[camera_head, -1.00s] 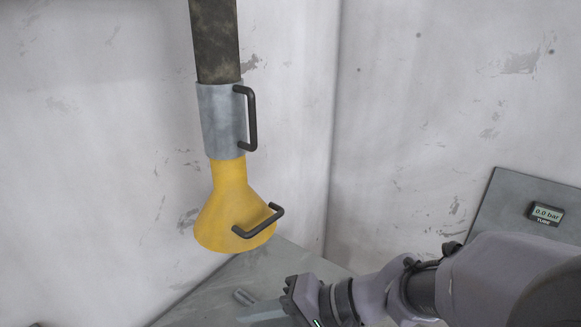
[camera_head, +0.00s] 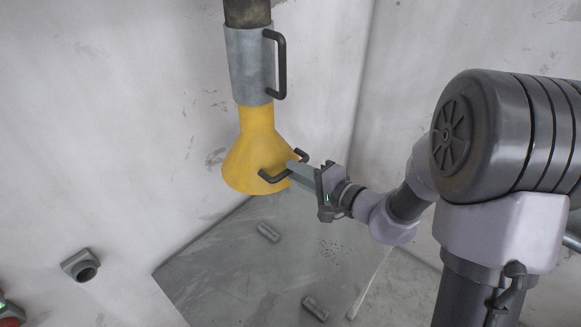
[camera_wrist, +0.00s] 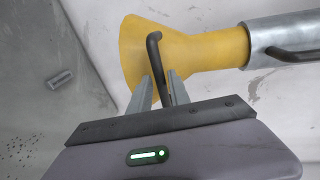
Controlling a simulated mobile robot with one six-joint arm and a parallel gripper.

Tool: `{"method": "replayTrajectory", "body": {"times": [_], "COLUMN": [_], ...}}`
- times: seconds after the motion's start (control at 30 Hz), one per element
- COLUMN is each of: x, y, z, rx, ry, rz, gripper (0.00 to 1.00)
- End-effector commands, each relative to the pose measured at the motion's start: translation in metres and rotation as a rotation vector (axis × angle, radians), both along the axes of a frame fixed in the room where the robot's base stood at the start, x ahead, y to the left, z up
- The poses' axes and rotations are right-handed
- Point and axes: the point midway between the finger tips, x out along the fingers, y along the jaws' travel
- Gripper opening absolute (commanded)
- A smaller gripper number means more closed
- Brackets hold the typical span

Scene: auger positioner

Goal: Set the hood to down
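The yellow cone-shaped hood (camera_head: 250,150) hangs wide end down below a grey metal sleeve (camera_head: 249,65) on a dark pipe. A dark bar handle (camera_head: 270,179) is on the hood's lower side. My gripper (camera_head: 294,167) is at the right end of this handle. In the wrist view, the hood (camera_wrist: 195,48) lies beyond my gripper (camera_wrist: 159,76), and its handle (camera_wrist: 153,45) runs between the two fingers. The fingers are apart, with gaps beside the bar; contact is not clear.
The sleeve has its own dark handle (camera_head: 281,65). Below is a grey panel (camera_head: 215,270) with small grips. A grey fitting (camera_head: 80,266) is on the wall at left. Walls stand close behind the hood.

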Motion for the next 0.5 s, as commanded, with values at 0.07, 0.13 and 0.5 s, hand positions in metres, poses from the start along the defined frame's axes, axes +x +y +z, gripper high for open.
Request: {"method": "replayTrajectory", "body": {"times": [0.07, 0.13, 0.5], "x": [0.008, 0.013, 0.018], "y": [0.007, 0.012, 0.016], "z": [-0.002, -0.003, -0.005], "rx": [0.0, -0.001, -0.001], "ry": [0.0, 0.0, -0.001], "rz": [0.002, 0.002, 0.0], "gripper": [0.23, 0.23, 0.23]}}
